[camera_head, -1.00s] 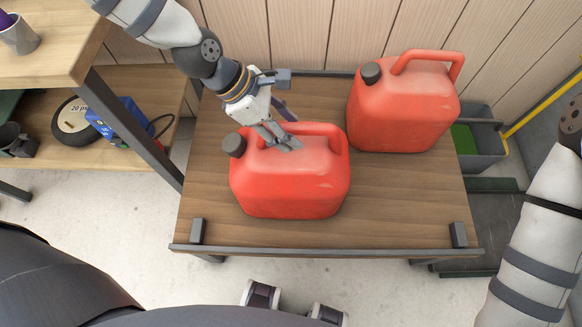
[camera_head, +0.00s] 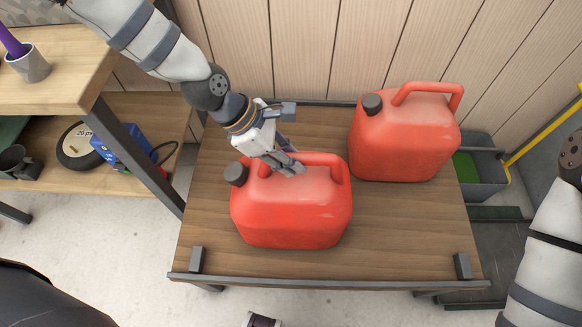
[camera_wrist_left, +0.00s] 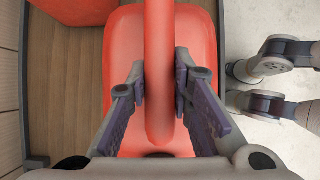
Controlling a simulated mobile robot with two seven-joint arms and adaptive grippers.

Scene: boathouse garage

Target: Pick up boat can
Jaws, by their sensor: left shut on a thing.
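Two red boat cans with black caps stand upright on a low wooden table. The nearer can (camera_head: 292,215) is at the left middle of the table in the head view, and the other can (camera_head: 405,140) stands behind it to the right. My left gripper (camera_head: 290,167) is at the nearer can's top handle. In the left wrist view, the fingers of my left gripper (camera_wrist_left: 159,95) are on both sides of the red handle (camera_wrist_left: 159,45), shut on it. The can appears to rest on the table. My right gripper is out of view; only part of the right arm shows.
The wooden table (camera_head: 400,230) has a raised metal front edge with corner posts. A shelf (camera_head: 55,80) with a cup (camera_head: 28,64) stands at left. A grey bin (camera_head: 485,165) is at right. The table's front right is clear.

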